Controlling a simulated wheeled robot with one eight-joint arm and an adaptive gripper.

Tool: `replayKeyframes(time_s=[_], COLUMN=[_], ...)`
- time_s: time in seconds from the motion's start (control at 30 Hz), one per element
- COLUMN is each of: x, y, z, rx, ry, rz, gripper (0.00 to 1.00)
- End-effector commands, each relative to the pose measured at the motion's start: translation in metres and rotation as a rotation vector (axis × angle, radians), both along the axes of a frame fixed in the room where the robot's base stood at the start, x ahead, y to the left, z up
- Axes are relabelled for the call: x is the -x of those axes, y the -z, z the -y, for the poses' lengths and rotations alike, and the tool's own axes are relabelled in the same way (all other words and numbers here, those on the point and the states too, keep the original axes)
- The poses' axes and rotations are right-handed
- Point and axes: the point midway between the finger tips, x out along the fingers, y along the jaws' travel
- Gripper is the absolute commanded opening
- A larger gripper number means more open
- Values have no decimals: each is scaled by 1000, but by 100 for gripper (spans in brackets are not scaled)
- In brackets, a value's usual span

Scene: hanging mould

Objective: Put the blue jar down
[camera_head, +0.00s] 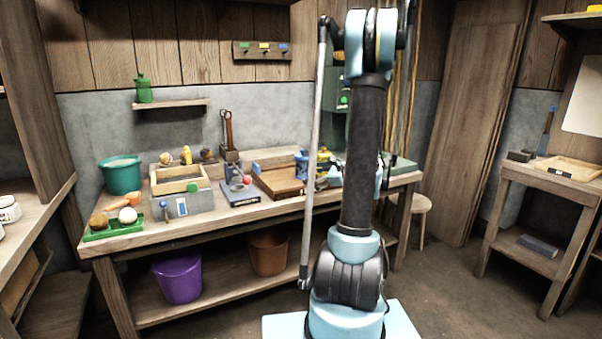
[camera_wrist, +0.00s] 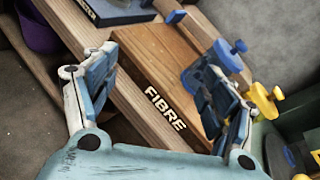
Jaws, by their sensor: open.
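My gripper (camera_wrist: 168,82) is open in the wrist view, with its two fingers wide apart and nothing held between them. Beneath it is a wooden tray (camera_wrist: 158,58) lettered FIBRE, on the workbench. Blue knobbed parts (camera_wrist: 229,55) show beside the right finger, which partly covers them. I cannot tell whether they belong to the blue jar. In the head view, a small blue item (camera_head: 302,166) stands at the right end of the brown tray (camera_head: 279,182); I cannot tell whether it is the jar.
A yellow knobbed part (camera_wrist: 265,100) lies near the right finger. On the workbench (camera_head: 220,216) are a grey box (camera_head: 183,207), a dark slab (camera_head: 240,197) and a green bucket (camera_head: 121,176). A purple bucket (camera_head: 179,280) stands on the lower shelf.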

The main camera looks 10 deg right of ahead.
Motion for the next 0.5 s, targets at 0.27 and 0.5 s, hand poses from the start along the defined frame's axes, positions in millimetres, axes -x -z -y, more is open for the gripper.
replayKeyframes(time_s=[0.27,0.5], x=[-33,-43], y=[10,17], z=[52,82], rx=[-297,-462], ry=[125,177], rz=[-32,-48], gripper=[77,77])
